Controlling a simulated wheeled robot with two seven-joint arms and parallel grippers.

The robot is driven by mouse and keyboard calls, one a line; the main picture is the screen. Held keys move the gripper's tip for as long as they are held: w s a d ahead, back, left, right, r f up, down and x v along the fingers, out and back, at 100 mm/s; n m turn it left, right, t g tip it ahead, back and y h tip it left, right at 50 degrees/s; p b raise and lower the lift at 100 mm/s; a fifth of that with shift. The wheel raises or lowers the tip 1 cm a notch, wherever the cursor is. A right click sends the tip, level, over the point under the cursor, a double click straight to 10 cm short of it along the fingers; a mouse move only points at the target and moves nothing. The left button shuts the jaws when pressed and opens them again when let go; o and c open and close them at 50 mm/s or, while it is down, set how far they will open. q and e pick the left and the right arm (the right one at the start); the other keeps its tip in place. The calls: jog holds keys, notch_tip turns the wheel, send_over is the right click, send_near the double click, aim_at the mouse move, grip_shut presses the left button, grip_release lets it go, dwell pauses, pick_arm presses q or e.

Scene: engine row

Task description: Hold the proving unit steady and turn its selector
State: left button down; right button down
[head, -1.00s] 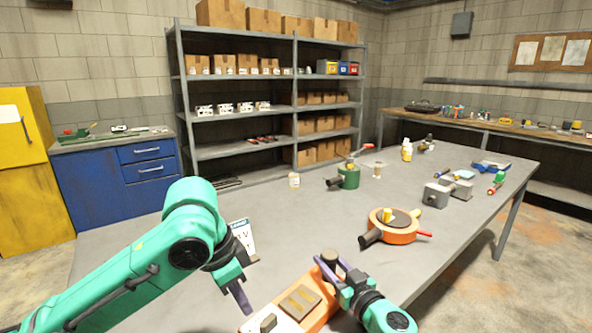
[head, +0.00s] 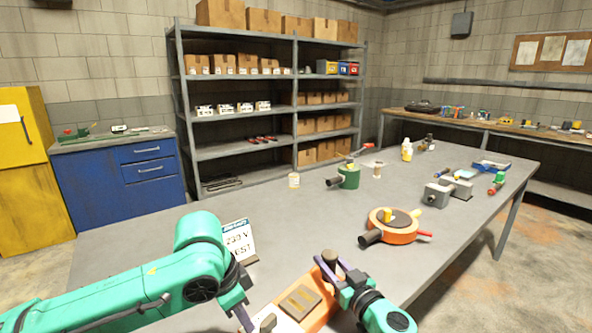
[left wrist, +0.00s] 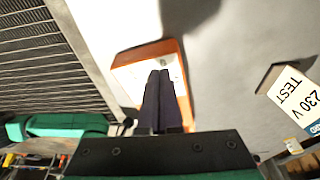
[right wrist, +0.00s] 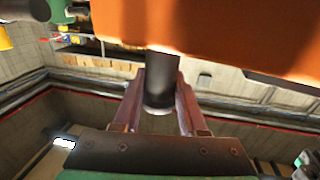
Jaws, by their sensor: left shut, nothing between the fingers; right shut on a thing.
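The proving unit (head: 325,309) is an orange box with a pale top and a brown panel, on the grey table at the bottom centre. In the right wrist view this dark cylinder (right wrist: 161,85) sits between the fingers, below the orange body (right wrist: 225,35). My left gripper (head: 246,322) is shut and empty beside the near left end. In the left wrist view its fingers (left wrist: 160,78) overlap the unit's pale top (left wrist: 130,75); contact is unclear.
A white "230 V TEST" sign (head: 238,238) stands just behind my left gripper. An orange round device (head: 396,236) with a black handle lies right of the unit. A green device (head: 348,178) and grey blocks (head: 437,194) stand further back.

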pick_arm(q)
jog(key=shift+f, duration=0.15)
jog(key=shift+w+d, duration=0.2)
jog(key=shift+d, duration=0.3)
dwell(0.7)
jog(key=shift+s+d, duration=0.2)
jog(key=shift+s, duration=0.1)
jog(key=shift+s+d, duration=0.2)
jog(key=shift+s, duration=0.05)
dwell(0.5)
